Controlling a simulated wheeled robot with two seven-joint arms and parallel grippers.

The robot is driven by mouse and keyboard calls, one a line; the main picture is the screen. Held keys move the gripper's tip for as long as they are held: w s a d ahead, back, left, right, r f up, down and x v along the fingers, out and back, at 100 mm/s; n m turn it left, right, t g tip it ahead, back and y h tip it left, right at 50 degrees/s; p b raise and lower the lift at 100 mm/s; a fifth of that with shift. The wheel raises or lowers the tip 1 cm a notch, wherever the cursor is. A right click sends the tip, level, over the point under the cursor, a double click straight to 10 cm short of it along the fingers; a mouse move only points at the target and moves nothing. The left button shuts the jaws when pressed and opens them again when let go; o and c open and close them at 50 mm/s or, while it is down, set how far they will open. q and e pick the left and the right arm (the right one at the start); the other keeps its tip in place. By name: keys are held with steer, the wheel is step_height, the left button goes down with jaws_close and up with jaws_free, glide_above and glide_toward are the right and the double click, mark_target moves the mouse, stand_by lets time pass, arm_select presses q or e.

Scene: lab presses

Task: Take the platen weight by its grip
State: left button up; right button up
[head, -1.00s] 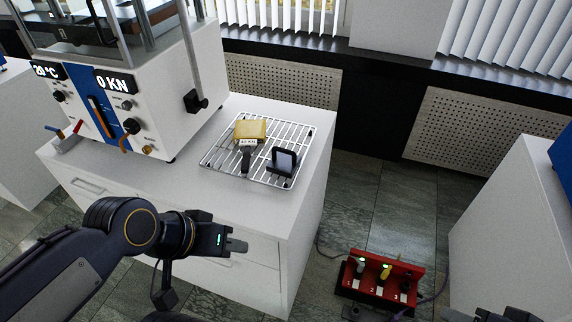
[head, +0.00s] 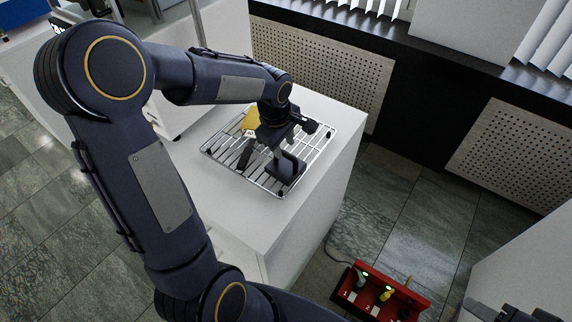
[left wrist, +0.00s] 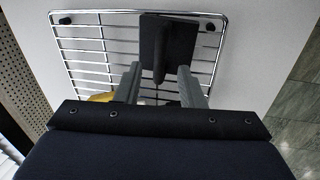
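The platen weight (head: 288,168), which I take to be the dark piece with a raised grip, rests on the wire rack (head: 224,160). In the left wrist view it is a dark square plate (left wrist: 183,36) with a narrow grip standing from it. My left gripper (head: 283,148) is over the rack, close to the weight. In the left wrist view its two fingers (left wrist: 161,80) are apart, with the grip's end in line with the gap between them. Contact cannot be told. My right gripper (head: 502,312) shows only partly at the bottom right edge.
The rack sits on a white cabinet (head: 328,128).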

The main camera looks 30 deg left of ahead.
mark_target(286, 153)
arm_select(q)
steer(key=f, duration=0.2)
steer(key=w+f, duration=0.1)
steer(key=f, duration=0.2)
steer(key=shift+f+p, duration=0.15)
steer(key=shift+p, duration=0.15)
jaws_close()
steer(key=shift+w, duration=0.15)
